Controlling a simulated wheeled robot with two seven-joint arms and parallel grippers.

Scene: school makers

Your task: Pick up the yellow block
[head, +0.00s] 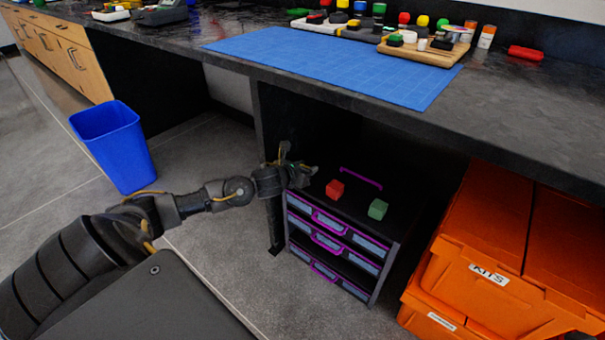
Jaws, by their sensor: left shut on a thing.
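My left gripper (303,172) is at the back left of the top of a small dark drawer cabinet (352,208). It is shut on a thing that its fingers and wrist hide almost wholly. No yellow block shows plainly on the cabinet top, so the held thing seems to be the yellow block, though its colour cannot be made out. A red block (335,189) lies just right of the gripper, apart from it. A green block (378,209) lies farther right on the same top. My right gripper is not in view.
The cabinet has purple handles and stands under a dark counter (520,120), whose edge is above the gripper. Orange bins (480,262) stand at right. A blue waste bin (112,145) stands at left on open floor. A blue mat (335,62) and small parts lie on the counter.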

